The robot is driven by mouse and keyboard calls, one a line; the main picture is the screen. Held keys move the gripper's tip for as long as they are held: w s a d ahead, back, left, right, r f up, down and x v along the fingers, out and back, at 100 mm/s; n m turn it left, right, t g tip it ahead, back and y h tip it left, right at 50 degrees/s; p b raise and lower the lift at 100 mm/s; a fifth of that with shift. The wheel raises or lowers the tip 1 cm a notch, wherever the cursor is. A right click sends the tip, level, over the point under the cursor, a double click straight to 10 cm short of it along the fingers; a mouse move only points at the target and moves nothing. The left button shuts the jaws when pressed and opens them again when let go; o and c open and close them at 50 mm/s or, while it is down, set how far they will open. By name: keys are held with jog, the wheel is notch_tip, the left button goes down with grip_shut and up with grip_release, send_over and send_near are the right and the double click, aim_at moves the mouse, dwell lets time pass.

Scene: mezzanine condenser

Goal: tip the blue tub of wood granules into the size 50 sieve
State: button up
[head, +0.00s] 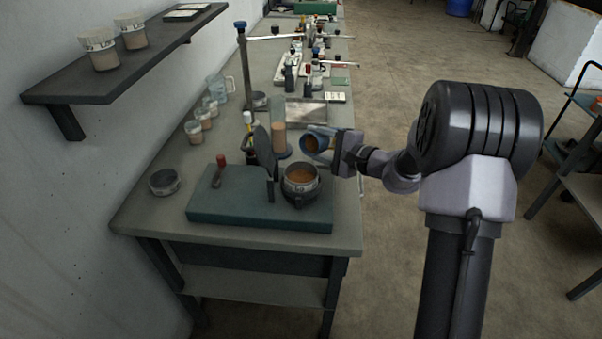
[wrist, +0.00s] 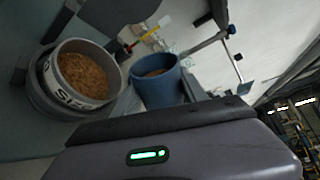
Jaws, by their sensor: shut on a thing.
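The blue tub (head: 325,133) is in my gripper (head: 341,150), tilted so that its mouth faces left toward the wall side. Brown granules show inside its mouth. It is behind and slightly right of the sieve (head: 301,189), and apart from it in the head view. The wrist view shows the tub (wrist: 162,92) just beyond the gripper, with granules inside. The sieve (wrist: 72,96) there is a grey ring with partly readable lettering, and brown granules lie in it. It sits in a dark holder; its size number cannot be read. My fingertips are mostly hidden.
A green-blue base block (head: 240,212) carries the sieve holder and a dark upright plate (head: 263,147). Jars (head: 194,132) line the wall; a clamp stand (head: 246,75) rises behind. The floor right of the bench is open.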

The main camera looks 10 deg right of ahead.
aim_at(302, 143)
jog(key=shift+f+n+b, duration=0.2)
jog(key=shift+n+b, duration=0.1)
jog(key=shift+b, duration=0.15)
jog(key=shift+s+a+r+n+t+b, duration=0.3)
jog(key=shift+s+a+n+t+b, duration=0.1)
jog(key=shift+s+a+n+b, duration=0.25)
dwell(0.7)
jog(key=shift+r+n+b, duration=0.2)
jog(key=shift+n+b, duration=0.45)
jog(key=shift+b, duration=1.65)
jog(key=shift+a+r+n+t+h+b, duration=0.15)
jog(key=shift+r+n+t+h+b, duration=0.15)
jog(key=shift+n+b, duration=0.35)
jog(key=shift+s+a, duration=0.1)
jog(key=shift+s, duration=0.05)
jog(key=shift+s+a+f+n+t, duration=0.15)
jog(key=shift+f+n, duration=0.1)
jog(key=shift+n, duration=0.25)
jog(key=shift+a+f+n+t, duration=0.1)
jog(key=shift+f+n+t, duration=0.1)
jog(key=shift+n, duration=0.25)
jog(key=shift+s+a+r+n, duration=0.15)
jog(key=shift+s+n, duration=0.05)
jog(key=shift+n, duration=0.5)
dwell(0.6)
